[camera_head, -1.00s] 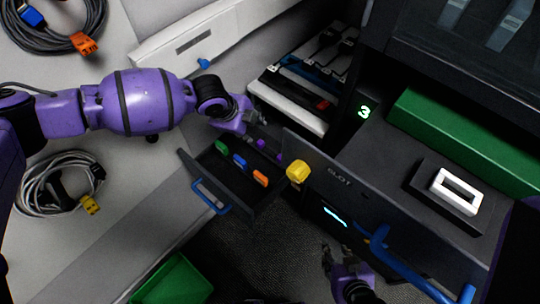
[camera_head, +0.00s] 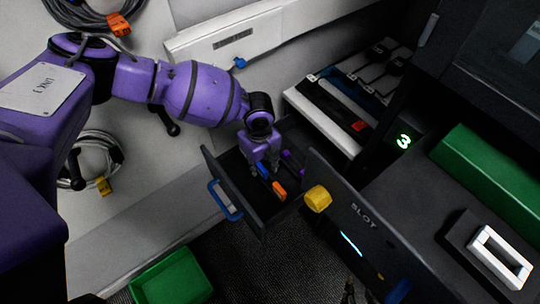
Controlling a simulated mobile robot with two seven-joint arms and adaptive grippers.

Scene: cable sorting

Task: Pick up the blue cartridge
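The open dark drawer (camera_head: 218,172) holds small coloured cartridges. The blue cartridge (camera_head: 263,170) lies in it, partly hidden by my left gripper. The orange cartridge (camera_head: 279,190) is just in front of it and the purple one (camera_head: 293,158) is further right. My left gripper (camera_head: 264,168) points down into the drawer at the blue cartridge, its fingers apart on either side of it. Whether they touch it is too small to tell. My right gripper (camera_head: 348,293) shows only as a dark tip at the bottom edge.
The drawer has a blue handle (camera_head: 225,201). A yellow knob (camera_head: 318,198) sits on the dark SLOT panel (camera_head: 362,217) right of it. A green bin (camera_head: 172,279) stands on the floor. Coiled cables (camera_head: 98,14) hang at the left.

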